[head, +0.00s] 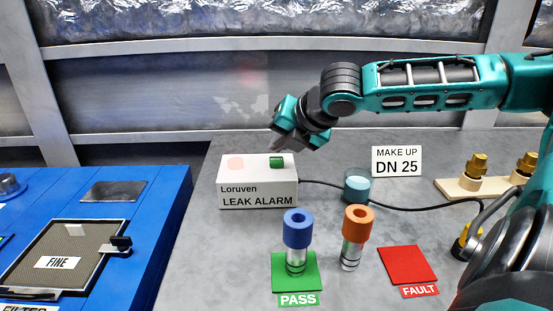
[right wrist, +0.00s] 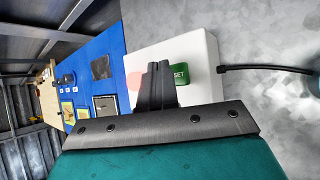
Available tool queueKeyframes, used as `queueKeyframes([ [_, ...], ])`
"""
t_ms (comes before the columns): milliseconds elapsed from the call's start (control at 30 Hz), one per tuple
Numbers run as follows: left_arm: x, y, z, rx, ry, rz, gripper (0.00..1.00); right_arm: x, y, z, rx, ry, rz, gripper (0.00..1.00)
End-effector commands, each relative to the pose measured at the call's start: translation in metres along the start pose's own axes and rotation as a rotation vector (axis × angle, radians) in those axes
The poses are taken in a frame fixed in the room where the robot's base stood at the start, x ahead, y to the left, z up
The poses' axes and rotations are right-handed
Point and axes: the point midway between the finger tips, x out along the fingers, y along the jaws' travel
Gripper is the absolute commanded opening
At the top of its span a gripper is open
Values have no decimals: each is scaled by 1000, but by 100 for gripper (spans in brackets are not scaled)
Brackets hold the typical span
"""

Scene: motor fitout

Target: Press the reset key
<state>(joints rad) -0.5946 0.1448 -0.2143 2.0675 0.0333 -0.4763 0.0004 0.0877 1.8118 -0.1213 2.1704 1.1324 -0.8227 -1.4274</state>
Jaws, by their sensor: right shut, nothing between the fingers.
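The white leak alarm box (head: 258,186) sits on the grey bench, lettered "Loruven LEAK ALARM". On its top are a green key (head: 277,161) at the right and a pale pink disc (head: 236,163) at the left. My right gripper (head: 277,149) is shut and empty, just above the box near the green key. I cannot tell whether its fingertips (right wrist: 158,66) touch the key. My left gripper is not in view.
A blue-topped fitting (head: 298,230) stands on the green PASS mat; an orange-topped one (head: 357,230) stands beside it. The red FAULT mat (head: 407,265) is empty. A black cable runs right from the box, past a teal-filled cup (head: 356,187). A blue unit (head: 150,200) stands left.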

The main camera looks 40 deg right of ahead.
Motion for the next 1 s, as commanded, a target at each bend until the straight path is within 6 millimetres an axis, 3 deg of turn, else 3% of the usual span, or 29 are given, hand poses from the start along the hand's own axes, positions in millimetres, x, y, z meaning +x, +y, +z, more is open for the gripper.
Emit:
queueKeyframes([
  [1000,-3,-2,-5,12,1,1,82,5,-4,-4,1,1,0,0],
])
